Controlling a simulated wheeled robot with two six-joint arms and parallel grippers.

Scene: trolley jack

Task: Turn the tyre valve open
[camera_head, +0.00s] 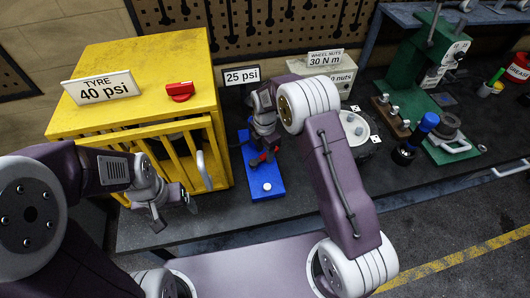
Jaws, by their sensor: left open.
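A red valve knob (180,91) sits on top of the yellow cage (150,60), right of a sign reading TYRE 40 psi (101,88). My left gripper (174,211) is open and empty, in front of the cage's barred front and well below the knob.
A white handle (204,170) sticks out from the cage front. A 25 psi sign (241,75) stands behind the blue base. A round grey-white part (354,127), a green press (425,60) and a dark blue-topped tool (417,136) stand right on the dark bench. My right arm crosses the middle.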

